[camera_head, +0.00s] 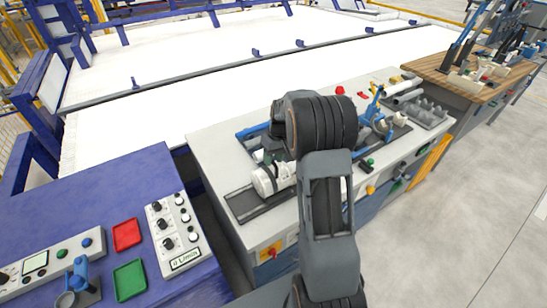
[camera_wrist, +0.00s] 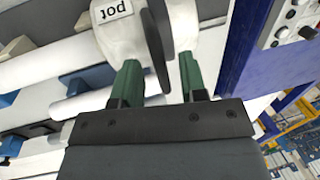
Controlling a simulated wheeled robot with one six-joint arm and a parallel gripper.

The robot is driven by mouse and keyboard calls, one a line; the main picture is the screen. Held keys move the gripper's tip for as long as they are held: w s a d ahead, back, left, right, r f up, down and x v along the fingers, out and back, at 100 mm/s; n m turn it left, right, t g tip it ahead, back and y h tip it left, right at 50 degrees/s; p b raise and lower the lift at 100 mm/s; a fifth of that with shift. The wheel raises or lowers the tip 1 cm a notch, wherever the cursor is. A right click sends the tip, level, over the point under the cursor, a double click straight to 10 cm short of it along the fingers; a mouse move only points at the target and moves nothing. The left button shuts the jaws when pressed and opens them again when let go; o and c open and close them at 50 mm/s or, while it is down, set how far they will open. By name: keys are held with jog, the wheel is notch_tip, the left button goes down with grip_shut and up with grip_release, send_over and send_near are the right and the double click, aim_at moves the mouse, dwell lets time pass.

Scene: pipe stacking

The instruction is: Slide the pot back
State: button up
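The pot is a white, rounded body (camera_head: 266,180) on a dark rail (camera_head: 243,205) at the near left of the grey workbench. In the wrist view the pot (camera_wrist: 118,38) fills the top middle, with an upside-down label reading "pot". A dark curved plate (camera_wrist: 156,42) stands at its side. The green fingers of my gripper (camera_wrist: 158,75) are apart, with the plate's lower edge between them. A narrow gap shows at the right finger; firm contact is not visible. In the head view my arm hides the gripper and part of the pot.
A blue clamp-like fixture (camera_head: 375,108) and a grey tray (camera_head: 425,112) stand farther right on the bench. White pipes (camera_wrist: 50,62) lie beside the pot in the wrist view. A blue control desk (camera_head: 90,205) stands close at left. Open floor (camera_head: 480,190) lies at right.

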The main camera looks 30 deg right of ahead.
jog(key=shift+f, duration=0.1)
jog(key=shift+c, duration=0.3)
grip_shut()
